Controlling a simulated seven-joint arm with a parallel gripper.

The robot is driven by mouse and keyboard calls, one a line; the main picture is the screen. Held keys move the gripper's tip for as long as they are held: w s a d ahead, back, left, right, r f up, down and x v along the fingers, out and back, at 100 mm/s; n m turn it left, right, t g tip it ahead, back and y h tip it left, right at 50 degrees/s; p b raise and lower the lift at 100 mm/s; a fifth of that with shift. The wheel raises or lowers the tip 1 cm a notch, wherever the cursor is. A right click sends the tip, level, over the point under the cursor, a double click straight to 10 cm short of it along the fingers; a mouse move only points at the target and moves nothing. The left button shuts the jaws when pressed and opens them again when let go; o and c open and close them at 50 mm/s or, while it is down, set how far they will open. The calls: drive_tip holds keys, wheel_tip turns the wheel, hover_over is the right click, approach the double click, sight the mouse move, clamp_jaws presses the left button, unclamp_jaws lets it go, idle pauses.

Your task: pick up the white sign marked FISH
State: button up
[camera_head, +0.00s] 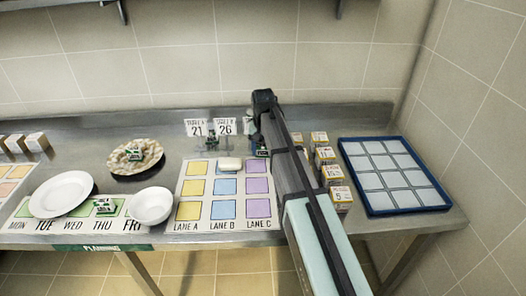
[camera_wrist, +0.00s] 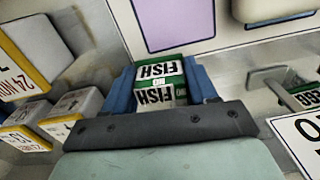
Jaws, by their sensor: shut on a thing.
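The white FISH sign (camera_wrist: 158,94) has green edges and black lettering, upside down in the wrist view. It sits between the blue fingers of my gripper (camera_wrist: 162,78), which is shut on it. In the head view, my gripper (camera_head: 262,140) is low at the back of the steel table, just behind the purple column of the lane board. There the arm and hand mostly hide the sign. I cannot tell whether the sign touches the table.
The lane board (camera_head: 227,211) bears a white block (camera_head: 230,164). Two number signs, 21 (camera_head: 196,128) and 26 (camera_head: 225,127), stand close left of my gripper. Several small boxes (camera_head: 325,157) and a blue-rimmed tray (camera_head: 367,192) are right. Plates (camera_head: 60,194) and a bowl (camera_head: 152,206) are left.

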drive_tip(key=shift+c, duration=1.2)
drive_tip(key=shift+r, duration=0.1)
